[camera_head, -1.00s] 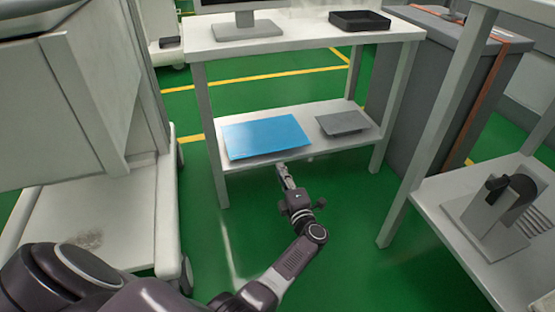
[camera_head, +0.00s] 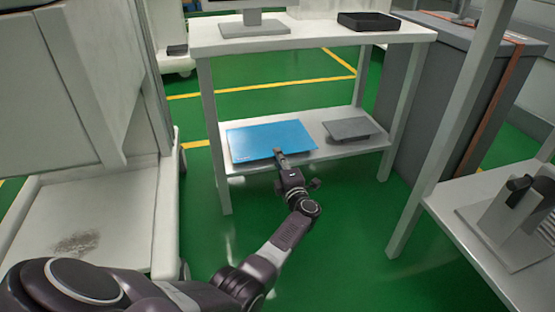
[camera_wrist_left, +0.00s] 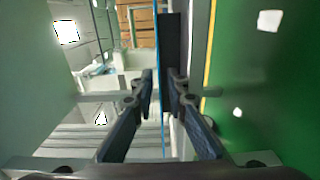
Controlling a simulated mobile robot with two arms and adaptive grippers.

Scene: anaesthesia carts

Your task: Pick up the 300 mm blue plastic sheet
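The blue plastic sheet (camera_head: 262,138) lies flat on the lower shelf (camera_head: 333,116) of the white table. My left gripper (camera_head: 279,152) is at the sheet's front edge, right of its middle. In the left wrist view the sheet shows edge-on as a thin blue line (camera_wrist_left: 158,60) running between the two fingers. The fingers of the left gripper (camera_wrist_left: 160,82) stand on either side of it with a gap showing, so it looks open around the edge. Whether a finger touches the sheet is unclear. My right gripper is not in view.
A smaller grey plate (camera_head: 349,128) lies right of the sheet on the same shelf. Above are a monitor stand (camera_head: 253,26) and a black tray (camera_head: 367,21). Table legs, a white cart (camera_head: 90,215) at left and another shelf unit (camera_head: 470,220) at right flank the green floor.

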